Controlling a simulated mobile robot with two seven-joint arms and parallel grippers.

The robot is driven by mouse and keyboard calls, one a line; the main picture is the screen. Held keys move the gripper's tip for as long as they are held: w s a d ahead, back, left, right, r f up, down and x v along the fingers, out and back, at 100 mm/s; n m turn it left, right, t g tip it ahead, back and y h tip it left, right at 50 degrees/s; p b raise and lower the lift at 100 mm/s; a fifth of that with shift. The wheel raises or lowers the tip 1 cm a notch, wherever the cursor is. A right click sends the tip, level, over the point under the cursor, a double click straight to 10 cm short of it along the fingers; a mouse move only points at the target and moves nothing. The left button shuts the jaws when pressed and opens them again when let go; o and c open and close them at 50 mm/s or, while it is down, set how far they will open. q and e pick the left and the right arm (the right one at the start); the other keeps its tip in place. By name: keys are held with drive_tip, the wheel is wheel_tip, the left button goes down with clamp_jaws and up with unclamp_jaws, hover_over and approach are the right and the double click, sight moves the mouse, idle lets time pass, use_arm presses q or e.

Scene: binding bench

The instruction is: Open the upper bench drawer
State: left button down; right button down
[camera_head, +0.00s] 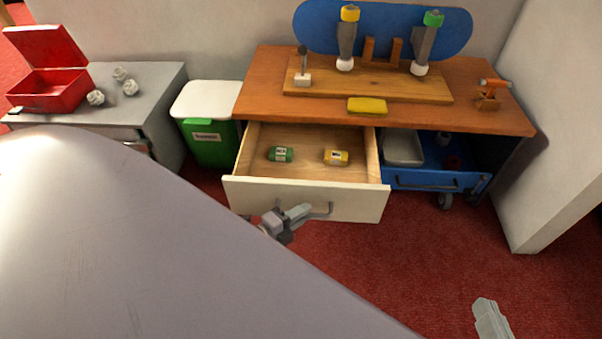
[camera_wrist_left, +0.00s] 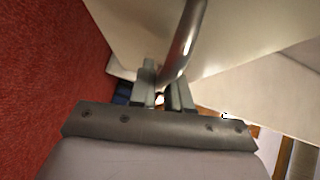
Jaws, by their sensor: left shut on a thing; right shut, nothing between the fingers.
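The upper bench drawer (camera_head: 305,197) is pulled out from under the wooden bench (camera_head: 255,90). Its pale front stands well forward, and its inside shows. A green item (camera_head: 281,154) and a yellow item (camera_head: 336,157) lie apart on the drawer floor. My left gripper (camera_head: 290,217) is at the drawer front, shut on the bar handle (camera_head: 322,209). In the left wrist view the curved metal handle (camera_wrist_left: 184,45) runs between the two fingers (camera_wrist_left: 166,92). My right gripper (camera_head: 491,318) is at the bottom right, shut and empty, away from the drawer.
A blue wheeled cart (camera_head: 425,179) with a grey bin stands right of the drawer. A green bin with a white lid (camera_head: 205,100) is on the left, beside a grey cabinet (camera_head: 160,100) bearing a red toolbox (camera_head: 50,90).

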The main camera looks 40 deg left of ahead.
use_arm(q)
drive_tip(key=shift+s, duration=0.3)
use_arm(e)
drive_tip(key=shift+s+d, duration=0.15)
drive_tip(key=shift+s, duration=0.05)
use_arm(q)
drive_tip(key=c, duration=1.2)
unclamp_jaws()
use_arm(e)
drive_tip(key=shift+w+r, duration=0.1)
drive_tip(key=shift+r, duration=0.05)
use_arm(q)
drive_tip(key=shift+d, duration=0.1)
drive_tip(key=f+p+v, duration=0.1)
drive_tip(key=p+v, duration=0.1)
drive_tip(key=v, duration=0.5)
drive_tip(key=shift+r, duration=0.5)
use_arm(e)
drive_tip(key=shift+w+a+r+m+g+y, duration=0.15)
drive_tip(key=shift+a+m+g+y, duration=0.2)
drive_tip(key=shift+a, duration=0.5)
